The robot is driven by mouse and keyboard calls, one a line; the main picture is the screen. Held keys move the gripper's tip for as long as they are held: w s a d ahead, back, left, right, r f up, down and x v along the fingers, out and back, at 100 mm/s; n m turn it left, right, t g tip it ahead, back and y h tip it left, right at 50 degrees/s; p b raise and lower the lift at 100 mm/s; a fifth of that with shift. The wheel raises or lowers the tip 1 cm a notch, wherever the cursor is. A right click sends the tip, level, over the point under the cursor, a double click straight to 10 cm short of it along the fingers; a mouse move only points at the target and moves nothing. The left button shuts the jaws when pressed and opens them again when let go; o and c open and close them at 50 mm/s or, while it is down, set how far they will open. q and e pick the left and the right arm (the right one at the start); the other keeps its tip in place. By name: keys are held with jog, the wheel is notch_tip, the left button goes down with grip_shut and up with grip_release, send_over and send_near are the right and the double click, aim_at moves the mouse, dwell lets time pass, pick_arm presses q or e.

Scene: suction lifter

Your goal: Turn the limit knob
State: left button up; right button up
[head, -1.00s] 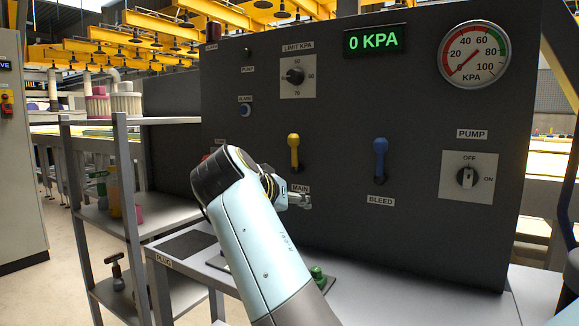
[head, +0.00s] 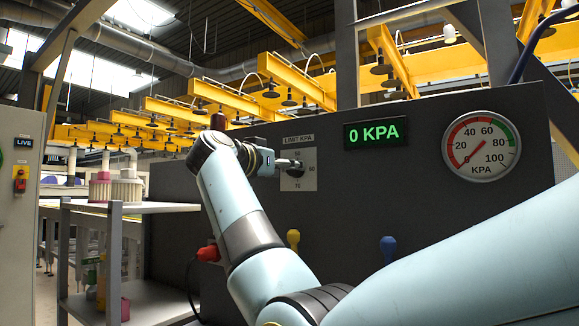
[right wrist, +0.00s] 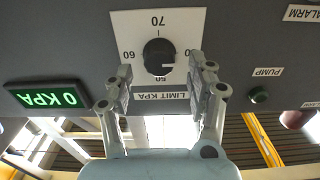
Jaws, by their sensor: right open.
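The limit knob (right wrist: 159,57) is a round black knob on a white dial plate (right wrist: 203,22) marked with numbers, on the dark panel. It also shows in the head view (head: 296,172), partly covered by my right gripper (head: 291,163). In the right wrist view, my right gripper (right wrist: 160,68) is open, with one finger on each side of the knob's near edge. I cannot tell whether either finger touches it. A white pointer mark shows near the knob's rim. My left gripper is in neither current view.
A green display (head: 375,133) reads 0 KPA, beside a round gauge (head: 481,146). Yellow (head: 293,237) and blue (head: 388,246) lever tops show below. A grey shelf (head: 130,207) stands left.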

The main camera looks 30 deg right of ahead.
jog(key=shift+x, duration=0.9)
jog(key=c, duration=1.1)
pick_arm(q)
jog(key=shift+w+d+r, duration=0.15)
jog(key=shift+w+d, duration=0.05)
jog(key=shift+d, duration=0.2)
pick_arm(e)
jog(key=shift+c, duration=0.2)
